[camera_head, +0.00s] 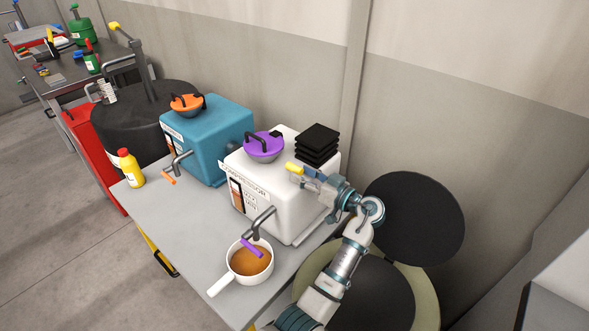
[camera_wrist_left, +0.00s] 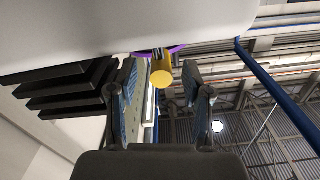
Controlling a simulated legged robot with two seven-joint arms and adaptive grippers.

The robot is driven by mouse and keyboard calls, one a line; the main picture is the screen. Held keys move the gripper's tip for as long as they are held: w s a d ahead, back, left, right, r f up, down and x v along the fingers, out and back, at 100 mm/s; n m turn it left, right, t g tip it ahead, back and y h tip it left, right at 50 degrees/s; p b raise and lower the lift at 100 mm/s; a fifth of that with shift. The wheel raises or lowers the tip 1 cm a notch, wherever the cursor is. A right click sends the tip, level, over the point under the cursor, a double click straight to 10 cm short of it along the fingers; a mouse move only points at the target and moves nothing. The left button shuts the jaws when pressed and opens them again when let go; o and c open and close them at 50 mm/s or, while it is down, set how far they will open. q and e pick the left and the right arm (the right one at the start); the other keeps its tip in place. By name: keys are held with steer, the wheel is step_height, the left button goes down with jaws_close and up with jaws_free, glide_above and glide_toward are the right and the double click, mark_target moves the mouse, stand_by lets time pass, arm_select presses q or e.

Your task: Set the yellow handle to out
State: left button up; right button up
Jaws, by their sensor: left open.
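The yellow handle (camera_head: 294,168) shows as a short yellow piece at the upper front of the white compressor box (camera_head: 262,205) in the head view. Most of its mount is hidden by my gripper. My left gripper (camera_head: 305,171) is open beside the handle, over the right part of the box. In the left wrist view, the handle's round yellow end (camera_wrist_left: 162,78) lies between the two spread fingers of the left gripper (camera_wrist_left: 160,70). The fingers do not look closed on it. My right gripper is not in view.
A purple-lidded bowl (camera_head: 263,147) and stacked black plates (camera_head: 317,143) sit on the box. A pan of brown liquid (camera_head: 250,262) stands under a purple-handled tap. A teal box (camera_head: 207,138) and yellow bottle (camera_head: 131,168) are left.

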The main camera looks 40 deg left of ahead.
mark_target(293, 169)
arm_select(q)
steer(key=a, duration=0.3)
steer(key=shift+w+a, duration=0.2)
steer(key=shift+a, duration=0.2)
steer(key=shift+d+r, duration=0.25)
steer(key=shift+d, duration=0.25)
steer(key=shift+a+f, duration=0.15)
steer(key=shift+a, duration=0.3)
steer(key=c, duration=0.6)
steer(key=shift+s+a, duration=0.1)
steer(key=shift+a, duration=0.1)
jaws_close()
steer(key=shift+d, duration=0.1)
